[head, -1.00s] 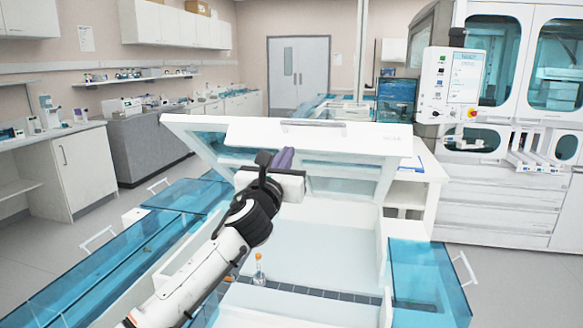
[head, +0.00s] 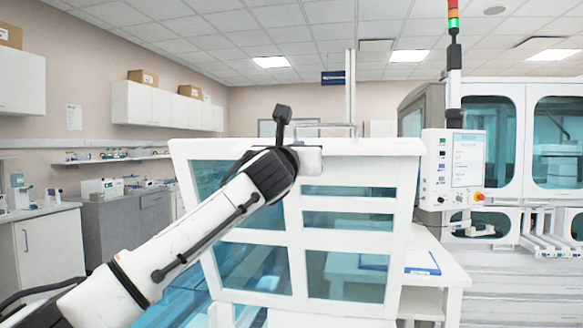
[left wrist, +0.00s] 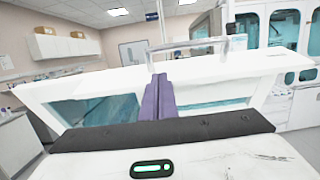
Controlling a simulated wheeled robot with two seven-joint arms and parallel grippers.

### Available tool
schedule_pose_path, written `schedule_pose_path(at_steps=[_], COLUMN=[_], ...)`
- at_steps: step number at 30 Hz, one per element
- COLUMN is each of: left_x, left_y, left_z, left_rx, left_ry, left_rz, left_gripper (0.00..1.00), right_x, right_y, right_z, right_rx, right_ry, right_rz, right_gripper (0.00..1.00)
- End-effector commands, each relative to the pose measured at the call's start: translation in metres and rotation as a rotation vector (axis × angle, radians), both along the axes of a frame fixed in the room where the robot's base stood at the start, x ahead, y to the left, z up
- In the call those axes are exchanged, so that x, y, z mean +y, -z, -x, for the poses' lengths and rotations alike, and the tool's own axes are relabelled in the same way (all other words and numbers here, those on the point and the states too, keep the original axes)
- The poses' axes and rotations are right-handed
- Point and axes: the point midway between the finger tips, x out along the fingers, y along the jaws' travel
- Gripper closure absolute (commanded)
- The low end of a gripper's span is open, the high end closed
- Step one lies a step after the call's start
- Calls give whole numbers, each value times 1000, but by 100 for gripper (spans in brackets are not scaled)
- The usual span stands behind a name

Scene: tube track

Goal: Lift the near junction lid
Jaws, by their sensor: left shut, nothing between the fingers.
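The junction lid (head: 350,230) is a white frame with teal clear panes. It stands steeply raised in the head view, with a metal bar handle (head: 325,128) on its top edge. In the left wrist view the lid (left wrist: 225,68) spans the picture, its handle (left wrist: 185,47) above. My left gripper (left wrist: 158,82) has purple fingers, shut together and empty, in front of the lid's edge; whether they touch it I cannot tell. My right gripper is in neither view.
A white side table (head: 445,268) with a blue-edged sheet stands right of the lid. A control panel (head: 453,170) and a large glazed machine are beyond it at right. Cabinets and a grey counter (head: 125,230) line the left.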

Motion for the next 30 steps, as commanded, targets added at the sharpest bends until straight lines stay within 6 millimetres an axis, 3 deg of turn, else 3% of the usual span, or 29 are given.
schedule_pose_path(at_steps=[20,26,30], left_x=[-3,0,5], left_y=[-6,-2,2], left_z=[0,13,31], left_rx=[0,-2,-3], left_ry=[1,1,2], left_rz=[0,1,0], left_gripper=[100,100,100], right_x=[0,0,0], right_y=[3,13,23], right_z=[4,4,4], right_rx=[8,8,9], right_ry=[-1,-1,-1], right_rz=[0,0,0], right_gripper=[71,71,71])
